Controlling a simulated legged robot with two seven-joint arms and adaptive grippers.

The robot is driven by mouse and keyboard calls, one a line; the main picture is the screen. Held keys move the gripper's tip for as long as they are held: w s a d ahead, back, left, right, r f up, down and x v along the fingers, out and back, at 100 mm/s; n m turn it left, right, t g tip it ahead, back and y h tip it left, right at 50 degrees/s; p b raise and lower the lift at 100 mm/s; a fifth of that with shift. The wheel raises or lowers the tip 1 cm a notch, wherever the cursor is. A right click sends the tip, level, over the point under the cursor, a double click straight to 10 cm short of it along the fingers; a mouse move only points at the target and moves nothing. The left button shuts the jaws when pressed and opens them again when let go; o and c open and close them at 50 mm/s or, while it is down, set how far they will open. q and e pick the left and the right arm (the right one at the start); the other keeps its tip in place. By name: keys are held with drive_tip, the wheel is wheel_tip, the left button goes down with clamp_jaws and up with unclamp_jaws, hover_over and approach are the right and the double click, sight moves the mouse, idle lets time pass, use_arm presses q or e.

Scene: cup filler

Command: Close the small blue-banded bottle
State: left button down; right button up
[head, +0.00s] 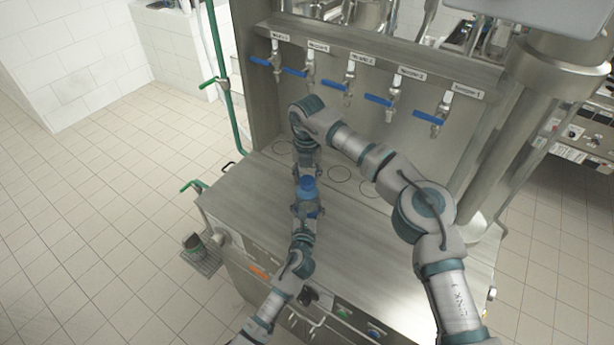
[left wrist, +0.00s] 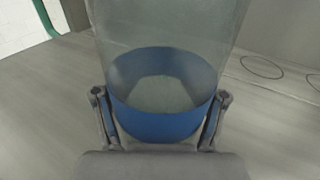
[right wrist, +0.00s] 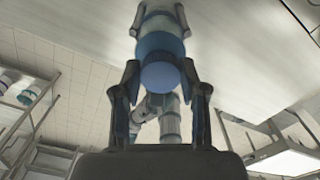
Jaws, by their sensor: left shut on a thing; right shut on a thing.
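The bottle is clear with a blue band (left wrist: 165,122) round its lower part. It fills the middle of the left wrist view, and its top is out of that picture. My left gripper (left wrist: 158,112) is shut on it at the band. In the head view the bottle (head: 307,189) is a small blue shape above my left gripper (head: 307,209). My right gripper (head: 305,174) comes down from the far side onto its top. In the right wrist view a round blue cap (right wrist: 161,73) sits between the fingertips of my right gripper (right wrist: 160,80). I cannot tell whether the cap is seated.
The steel counter (head: 245,212) is bare on the left, with marked circles (head: 340,174) along its back. Several taps with blue handles, one a blue-handled tap (head: 380,100), line the back panel. A green pipe (head: 222,90) stands at the counter's left. My right arm crosses over the counter.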

use_arm(q)
drive_tip(key=shift+f, duration=0.1)
use_arm(e)
drive_tip(key=m, duration=0.8)
use_arm(q)
drive_tip(key=shift+s+d, duration=0.1)
use_arm(e)
drive_tip(key=m, duration=0.9)
drive_tip(key=o, duration=0.8)
drive_tip(key=shift+r, duration=0.1)
drive_tip(key=shift+w+r, duration=0.15)
drive_tip(key=shift+r, duration=3.45)
